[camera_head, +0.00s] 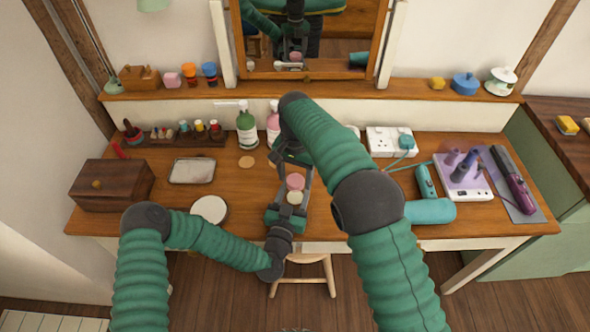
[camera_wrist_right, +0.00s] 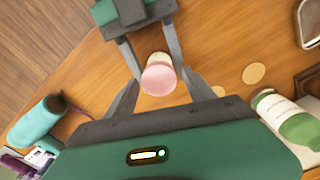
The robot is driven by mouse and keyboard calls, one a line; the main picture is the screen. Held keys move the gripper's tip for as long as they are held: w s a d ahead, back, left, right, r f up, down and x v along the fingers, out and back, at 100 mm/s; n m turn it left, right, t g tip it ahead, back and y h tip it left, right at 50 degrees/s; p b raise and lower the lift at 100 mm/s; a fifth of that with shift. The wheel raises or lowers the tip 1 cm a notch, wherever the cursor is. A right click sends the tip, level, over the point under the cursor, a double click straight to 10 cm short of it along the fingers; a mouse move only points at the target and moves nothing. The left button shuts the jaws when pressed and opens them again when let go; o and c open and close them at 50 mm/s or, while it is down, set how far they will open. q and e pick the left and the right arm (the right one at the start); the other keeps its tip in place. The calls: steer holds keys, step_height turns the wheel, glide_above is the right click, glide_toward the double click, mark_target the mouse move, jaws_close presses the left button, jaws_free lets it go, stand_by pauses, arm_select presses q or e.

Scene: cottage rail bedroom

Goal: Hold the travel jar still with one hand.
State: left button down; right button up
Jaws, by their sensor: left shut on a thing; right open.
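The travel jar (camera_head: 295,181) is a small pale jar with a pink top, near the middle front of the desk. It also shows in the right wrist view (camera_wrist_right: 159,78). My left gripper (camera_head: 293,192) comes from the front and is shut on the jar, one finger on each side. My right gripper (camera_head: 297,168) is open at the jar from the far side. In the right wrist view its two fingers (camera_wrist_right: 160,82) stand apart on either side of the pink end; I cannot tell whether they touch it. My right arm hides part of the desk behind.
A green bottle (camera_head: 246,128) and a pink bottle (camera_head: 273,122) stand behind. A tray (camera_head: 192,170), a round white disc (camera_head: 209,209) and a wooden box (camera_head: 112,188) are left. A power strip (camera_head: 391,141), teal roll (camera_head: 430,211) and hair tools (camera_head: 512,178) are right.

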steer(key=shift+c, duration=0.2)
jaws_close()
steer(key=n, duration=0.3)
steer(key=shift+n, duration=0.3)
steer(key=n, duration=0.4)
steer(key=shift+r, duration=0.2)
steer(key=shift+r, duration=1.05)
